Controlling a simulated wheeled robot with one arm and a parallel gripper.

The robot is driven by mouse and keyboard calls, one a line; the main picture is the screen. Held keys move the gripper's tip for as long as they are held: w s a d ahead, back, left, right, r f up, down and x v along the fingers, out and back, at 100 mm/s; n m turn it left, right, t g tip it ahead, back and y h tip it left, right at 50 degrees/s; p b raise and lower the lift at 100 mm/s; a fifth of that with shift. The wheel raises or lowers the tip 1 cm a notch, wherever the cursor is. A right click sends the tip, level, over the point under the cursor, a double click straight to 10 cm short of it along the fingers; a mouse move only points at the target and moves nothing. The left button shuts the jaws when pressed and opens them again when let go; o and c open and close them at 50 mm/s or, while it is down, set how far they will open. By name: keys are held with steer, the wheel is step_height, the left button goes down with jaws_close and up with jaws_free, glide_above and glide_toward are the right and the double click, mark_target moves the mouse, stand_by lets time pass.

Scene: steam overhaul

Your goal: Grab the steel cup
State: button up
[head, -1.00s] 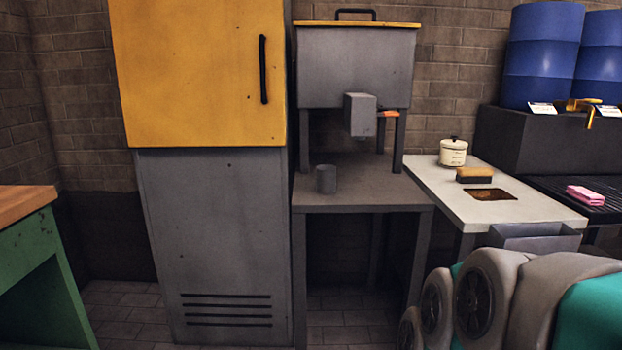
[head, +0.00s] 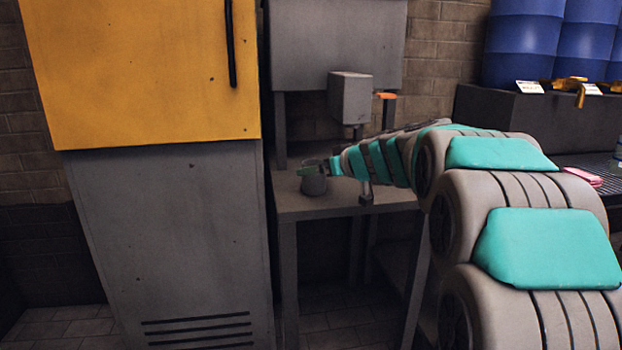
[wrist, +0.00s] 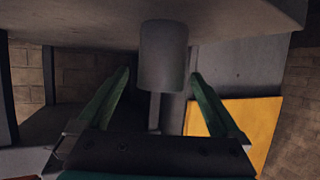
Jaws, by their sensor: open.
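The steel cup (head: 315,185) is a small grey cylinder. It stands upright on the grey metal table (head: 345,205), near its left side. My gripper (head: 318,168) reaches in from the right at the cup's upper part, and its green fingers hide some of the rim. In the wrist view, which looks upside down, the cup (wrist: 163,50) sits between the tips of my two open green fingers (wrist: 160,76).
A grey dispenser box (head: 350,97) hangs above the table, right of the cup, under a grey tank (head: 335,40). A tall yellow and grey cabinet (head: 165,230) stands close on the left. Blue barrels (head: 522,45) stand at the back right.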

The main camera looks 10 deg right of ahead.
steer(key=shift+p+x, duration=0.65)
steer(key=shift+x, duration=2.3)
steer(key=shift+s+a+f, duration=0.1)
steer(key=shift+c, duration=0.2)
steer(key=c, duration=1.4)
